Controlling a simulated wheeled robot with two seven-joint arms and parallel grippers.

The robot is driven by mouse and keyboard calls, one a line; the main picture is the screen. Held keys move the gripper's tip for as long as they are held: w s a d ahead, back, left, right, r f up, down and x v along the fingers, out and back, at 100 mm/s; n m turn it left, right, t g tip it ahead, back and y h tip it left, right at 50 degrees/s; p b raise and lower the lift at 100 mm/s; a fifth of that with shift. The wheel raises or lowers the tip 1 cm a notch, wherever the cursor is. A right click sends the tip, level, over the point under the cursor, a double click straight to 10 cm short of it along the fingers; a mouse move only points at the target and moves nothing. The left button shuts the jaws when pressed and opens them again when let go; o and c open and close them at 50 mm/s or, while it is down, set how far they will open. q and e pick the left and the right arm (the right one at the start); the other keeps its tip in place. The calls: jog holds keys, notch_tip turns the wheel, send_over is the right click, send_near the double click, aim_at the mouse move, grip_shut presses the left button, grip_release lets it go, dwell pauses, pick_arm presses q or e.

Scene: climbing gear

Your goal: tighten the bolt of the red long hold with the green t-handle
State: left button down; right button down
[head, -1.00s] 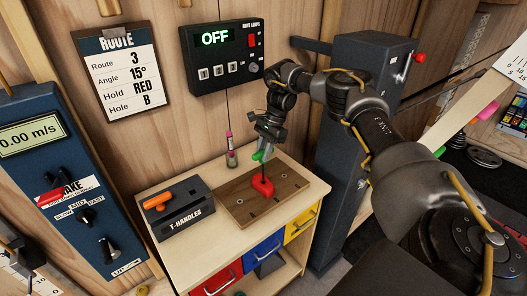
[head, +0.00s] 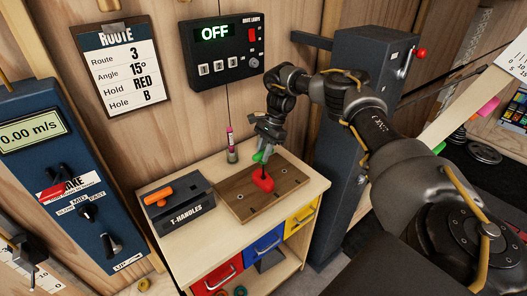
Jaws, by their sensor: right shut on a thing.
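The red long hold (head: 263,181) lies on the brown wooden board (head: 234,206) on top of the cabinet. My right gripper (head: 262,152) is above the hold, pointing down, shut on the green t-handle (head: 259,156). The t-handle's shaft runs down toward the hold; its tip is too small to tell whether it sits in the bolt. The bolt itself is hidden.
A dark T-HANDLES holder (head: 187,222) with an orange t-handle (head: 159,196) stands left of the board. A pink-capped marker stands in a small holder (head: 232,156) behind the board. A dark post (head: 352,150) rises at right. A route clipboard (head: 121,72) and lamp box (head: 221,53) hang behind.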

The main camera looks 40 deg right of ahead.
jog(key=shift+f, duration=0.2)
jog(key=shift+p, duration=0.3)
jog(key=shift+s+r+m+p, duration=0.1)
jog(key=shift+m+p, duration=0.2)
jog(key=shift+m, duration=0.2)
jog(key=m+t+p, duration=0.1)
jog(key=m+p, duration=0.1)
jog(key=m, duration=0.1)
jog(key=m+t+h+p, duration=0.1)
jog(key=m+t+p, duration=0.1)
jog(key=m, duration=0.2)
jog(key=shift+m+t+h+p, duration=0.3)
jog(key=shift+m+h+p, duration=0.25)
jog(key=shift+m, duration=0.95)
